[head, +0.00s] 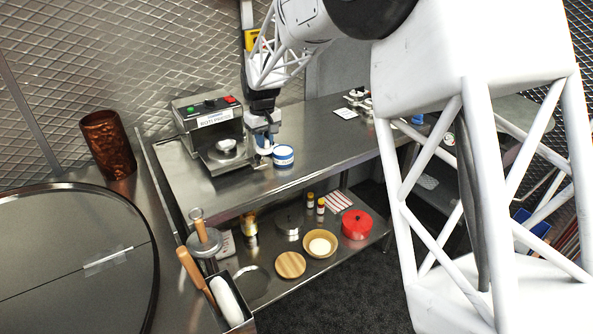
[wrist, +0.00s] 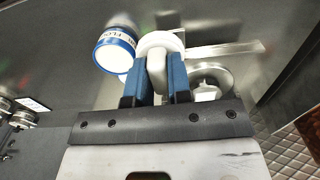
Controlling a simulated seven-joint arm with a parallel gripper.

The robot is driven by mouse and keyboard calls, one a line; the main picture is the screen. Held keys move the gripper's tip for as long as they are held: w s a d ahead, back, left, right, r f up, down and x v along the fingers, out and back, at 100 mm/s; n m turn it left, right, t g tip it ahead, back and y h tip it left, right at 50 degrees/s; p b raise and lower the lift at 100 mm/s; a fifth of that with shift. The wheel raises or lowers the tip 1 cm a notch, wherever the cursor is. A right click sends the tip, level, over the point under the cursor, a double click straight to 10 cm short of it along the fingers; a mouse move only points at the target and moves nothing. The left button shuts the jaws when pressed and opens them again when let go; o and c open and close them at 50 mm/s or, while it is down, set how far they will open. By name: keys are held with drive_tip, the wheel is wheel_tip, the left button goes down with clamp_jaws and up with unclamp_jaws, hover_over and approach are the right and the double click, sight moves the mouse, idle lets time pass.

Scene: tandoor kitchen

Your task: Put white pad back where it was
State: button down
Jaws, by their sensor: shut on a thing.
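My gripper (head: 263,133) is over the steel counter, between the press machine and a blue-and-white tin. In the wrist view its blue fingers (wrist: 162,80) are shut on the pale grip of a white rounded thing, which looks like the white pad (wrist: 172,38). The pad also shows in the head view (head: 265,150), just under the fingers and low over the counter; I cannot tell whether it touches. The tin (head: 283,156) is close beside it, and shows left of the pad in the wrist view (wrist: 113,54). The fingers hide part of the pad.
The press machine (head: 210,119) stands close left of my gripper, with a round metal piece on its plate. A shelf below holds a red pot (head: 356,224) and bowls. A narrow box (head: 238,318) with a white item is at front left.

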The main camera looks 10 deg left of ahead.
drive_tip(key=s+d+f, duration=0.2)
drive_tip(key=s+d, duration=0.2)
drive_tip(key=d, duration=0.3)
drive_tip(key=s+d+f, duration=0.3)
drive_tip(key=s+d, duration=0.1)
drive_tip(key=d, duration=0.4)
drive_tip(key=shift+s+d, duration=0.2)
drive_tip(key=shift+s, duration=0.1)
drive_tip(key=shift+w+a+f, duration=0.25)
drive_tip(key=shift+w+a, duration=0.85)
drive_tip(key=shift+w, duration=1.35)
drive_tip(key=shift+w+a+f, duration=0.25)
drive_tip(key=shift+w+a, duration=0.85)
drive_tip(key=shift+w, duration=1.3)
drive_tip(key=shift+w+a+f, duration=0.25)
drive_tip(key=shift+w+a, duration=0.85)
drive_tip(key=shift+w, duration=1.35)
drive_tip(key=shift+f, duration=1.8)
